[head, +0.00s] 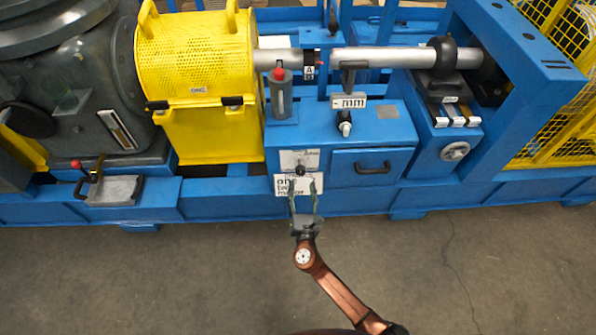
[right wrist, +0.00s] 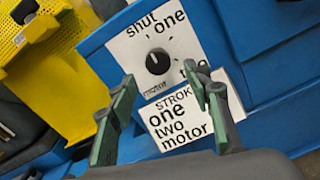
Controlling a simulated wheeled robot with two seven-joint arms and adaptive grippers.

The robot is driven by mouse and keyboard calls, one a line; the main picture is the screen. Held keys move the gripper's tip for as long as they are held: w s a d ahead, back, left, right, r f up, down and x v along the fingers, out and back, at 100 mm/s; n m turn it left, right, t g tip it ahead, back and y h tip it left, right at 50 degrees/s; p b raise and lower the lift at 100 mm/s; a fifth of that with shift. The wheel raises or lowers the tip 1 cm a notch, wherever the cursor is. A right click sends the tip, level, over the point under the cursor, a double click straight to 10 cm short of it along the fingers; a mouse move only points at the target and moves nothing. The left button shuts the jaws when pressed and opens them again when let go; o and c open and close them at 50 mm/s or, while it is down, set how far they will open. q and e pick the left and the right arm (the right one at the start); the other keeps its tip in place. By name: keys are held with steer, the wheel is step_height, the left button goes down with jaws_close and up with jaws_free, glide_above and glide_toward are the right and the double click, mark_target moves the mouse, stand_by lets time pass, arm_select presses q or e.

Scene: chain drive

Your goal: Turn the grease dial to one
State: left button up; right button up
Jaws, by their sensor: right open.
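The grease dial is a round black knob (right wrist: 158,61) on a white plate (right wrist: 122,50) on the blue cabinet front. The words "shut", "one" and a partly hidden "two" stand around it. A pale mark shows on the knob, but I cannot tell surely which word it points to. In the head view the knob (head: 300,170) is small. My right gripper (head: 303,190) is open and empty just in front of and below the dial. In the right wrist view its green fingertips (right wrist: 162,85) are spread apart, with the knob beyond them, untouched. My left gripper is out of view.
A white card (right wrist: 185,120) reading "STROKE one two motor" sits below the dial, partly behind the fingers. A drawer with a black handle (head: 373,168) is right of the dial. A yellow guard (head: 205,130) stands left. The floor in front is clear.

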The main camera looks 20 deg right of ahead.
mark_target(301, 173)
steer(key=b+x, duration=0.2)
steer(key=x, duration=0.4)
steer(key=shift+w+r, duration=0.15)
steer(key=shift+w, duration=0.15)
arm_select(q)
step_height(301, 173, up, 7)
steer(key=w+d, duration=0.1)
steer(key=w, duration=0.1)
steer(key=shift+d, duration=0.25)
arm_select(e)
steer(key=shift+w+d+r, duration=0.1)
steer(key=shift+w+d, duration=0.05)
steer(key=shift+w, duration=0.4)
steer(key=shift+c, duration=0.4)
steer(key=c, duration=1.1)
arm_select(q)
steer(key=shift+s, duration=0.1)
